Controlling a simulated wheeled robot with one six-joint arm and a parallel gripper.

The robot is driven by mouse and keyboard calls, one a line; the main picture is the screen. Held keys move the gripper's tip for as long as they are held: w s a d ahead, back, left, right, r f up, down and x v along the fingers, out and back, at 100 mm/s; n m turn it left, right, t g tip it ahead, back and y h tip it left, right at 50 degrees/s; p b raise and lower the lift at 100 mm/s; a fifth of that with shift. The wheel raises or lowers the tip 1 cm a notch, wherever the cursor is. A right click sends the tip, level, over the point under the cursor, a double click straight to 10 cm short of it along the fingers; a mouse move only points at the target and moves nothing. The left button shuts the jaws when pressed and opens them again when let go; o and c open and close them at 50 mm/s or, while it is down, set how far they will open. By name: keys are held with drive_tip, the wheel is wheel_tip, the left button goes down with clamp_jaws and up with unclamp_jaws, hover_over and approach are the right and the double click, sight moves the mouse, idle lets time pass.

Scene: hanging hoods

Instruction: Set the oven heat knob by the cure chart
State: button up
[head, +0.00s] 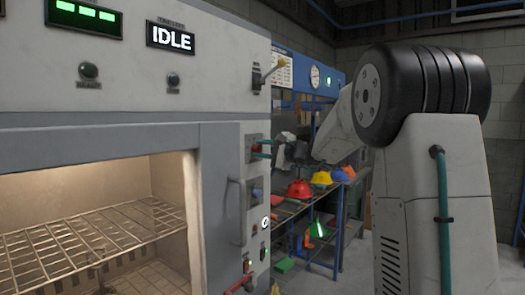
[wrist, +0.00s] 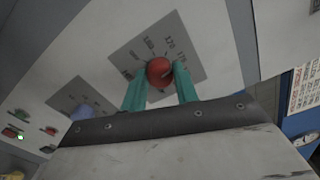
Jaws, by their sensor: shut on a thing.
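In the wrist view the red knob (wrist: 159,71) sits on a grey dial plate (wrist: 193,42) with dark numbers around it; I read 160 and what looks like 170. The teal fingers of my gripper (wrist: 160,88) are shut on the knob, one on each side. A pale pointer mark shows on the knob, but its exact setting is too small to tell.
The oven display (head: 171,39) reads IDLE. The open chamber holds an empty wire rack (head: 85,235). A blue knob (wrist: 82,111) is on a neighbouring dial. A lever switch (head: 262,75) juts out above my gripper. Coloured hoods (head: 300,189) lie on a rack beyond.

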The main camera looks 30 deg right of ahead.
drive_tip(key=m, duration=0.5)
drive_tip(key=shift+m, duration=0.3)
drive_tip(key=shift+d+f+m, duration=0.1)
drive_tip(key=shift+m, duration=2.1)
drive_tip(key=o, duration=1)
drive_tip(key=shift+c, duration=0.2)
drive_tip(key=v, duration=0.8)
